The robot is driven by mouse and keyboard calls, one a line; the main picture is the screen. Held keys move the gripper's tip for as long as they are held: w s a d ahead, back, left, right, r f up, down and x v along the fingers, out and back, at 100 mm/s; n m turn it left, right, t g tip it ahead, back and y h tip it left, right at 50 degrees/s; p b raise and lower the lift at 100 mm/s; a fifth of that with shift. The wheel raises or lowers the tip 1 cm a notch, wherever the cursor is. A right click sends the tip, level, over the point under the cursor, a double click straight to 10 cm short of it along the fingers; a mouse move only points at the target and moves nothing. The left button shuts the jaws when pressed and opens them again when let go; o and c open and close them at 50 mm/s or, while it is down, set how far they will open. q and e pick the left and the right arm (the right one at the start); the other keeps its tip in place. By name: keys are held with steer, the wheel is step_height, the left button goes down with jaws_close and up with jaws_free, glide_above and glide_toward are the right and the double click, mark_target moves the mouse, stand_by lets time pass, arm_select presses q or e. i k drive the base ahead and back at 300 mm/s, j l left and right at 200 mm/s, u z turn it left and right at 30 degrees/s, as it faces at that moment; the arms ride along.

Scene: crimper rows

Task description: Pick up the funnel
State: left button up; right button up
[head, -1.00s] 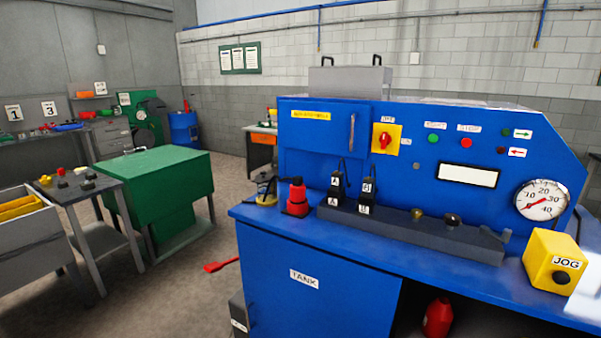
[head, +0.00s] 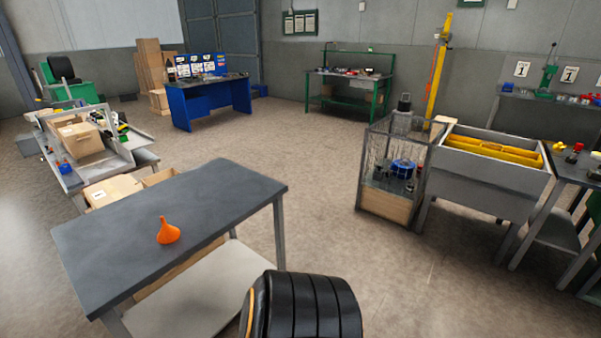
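An orange funnel (head: 168,231) stands on the dark grey top of a small table (head: 226,187) at the left front of the head view. Its wide mouth is down and its narrow spout points up. Nothing touches it or stands close to it on the tabletop. Neither of my grippers shows in the view, so I cannot see how they stand.
A black ribbed rounded thing (head: 305,305) rises at the bottom edge, right of the table. Cardboard boxes (head: 113,190) sit behind the table. A wire cage (head: 390,170) and a grey bin (head: 490,165) stand at right. Open floor (head: 320,220) lies between.

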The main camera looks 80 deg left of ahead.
mark_target(168, 234)
steer(key=u, duration=3.8)
steer(key=i+u, duration=0.1)
